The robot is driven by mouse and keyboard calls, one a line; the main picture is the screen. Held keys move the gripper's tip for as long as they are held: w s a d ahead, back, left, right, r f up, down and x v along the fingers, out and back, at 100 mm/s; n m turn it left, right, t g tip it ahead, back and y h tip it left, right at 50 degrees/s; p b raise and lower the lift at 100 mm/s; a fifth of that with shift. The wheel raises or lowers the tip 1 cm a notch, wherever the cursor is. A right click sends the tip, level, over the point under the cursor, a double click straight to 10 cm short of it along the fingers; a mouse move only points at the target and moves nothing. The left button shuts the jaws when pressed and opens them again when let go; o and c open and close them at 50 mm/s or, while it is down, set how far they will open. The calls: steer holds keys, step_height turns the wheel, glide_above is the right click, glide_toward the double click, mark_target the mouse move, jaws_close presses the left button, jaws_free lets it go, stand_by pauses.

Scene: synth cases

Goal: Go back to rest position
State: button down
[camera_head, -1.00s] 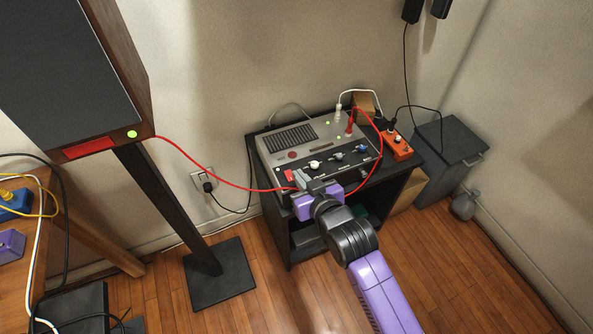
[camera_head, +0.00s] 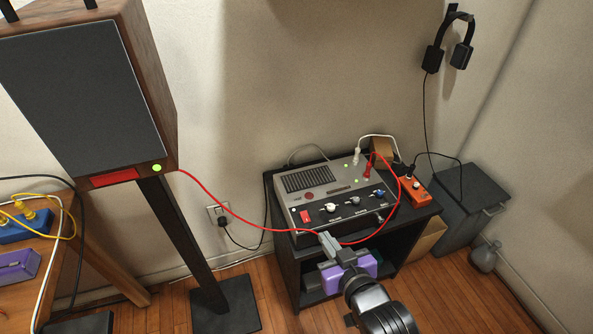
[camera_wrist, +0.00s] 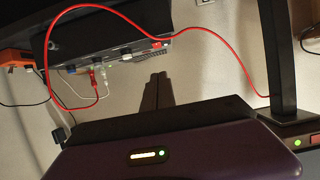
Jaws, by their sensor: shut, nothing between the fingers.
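My gripper (camera_head: 328,243) has purple and black parts and grey fingers. In the head view it is in front of the grey amplifier box (camera_head: 325,185), just below its front edge. The fingers are shut with nothing between them. In the wrist view the dark fingers (camera_wrist: 157,92) point toward the wall, clear of the box. A red cable (camera_head: 245,217) runs from the speaker (camera_head: 85,85), passes by my fingertips in the picture, and loops up to a red plug on the box. Whether the cable touches the fingers, I cannot tell.
The box stands on a black shelf unit (camera_head: 283,245). An orange pedal (camera_head: 414,191) sits at its right. A grey bin (camera_head: 470,200) is beside the shelf. Headphones (camera_head: 448,40) hang on the wall. A wooden table (camera_head: 20,285) is at left.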

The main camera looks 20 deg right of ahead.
steer(key=s+r+t, duration=0.3)
steer(key=r, duration=0.4)
steer(key=s+r+g+p, duration=0.1)
steer(key=s+r, duration=0.1)
steer(key=s, duration=1.2)
steer(key=s+r+g+p, duration=0.1)
steer(key=s+r+p, duration=0.1)
steer(key=s, duration=1.3)
steer(key=shift+s+r, duration=0.3)
steer(key=shift+r, duration=0.25)
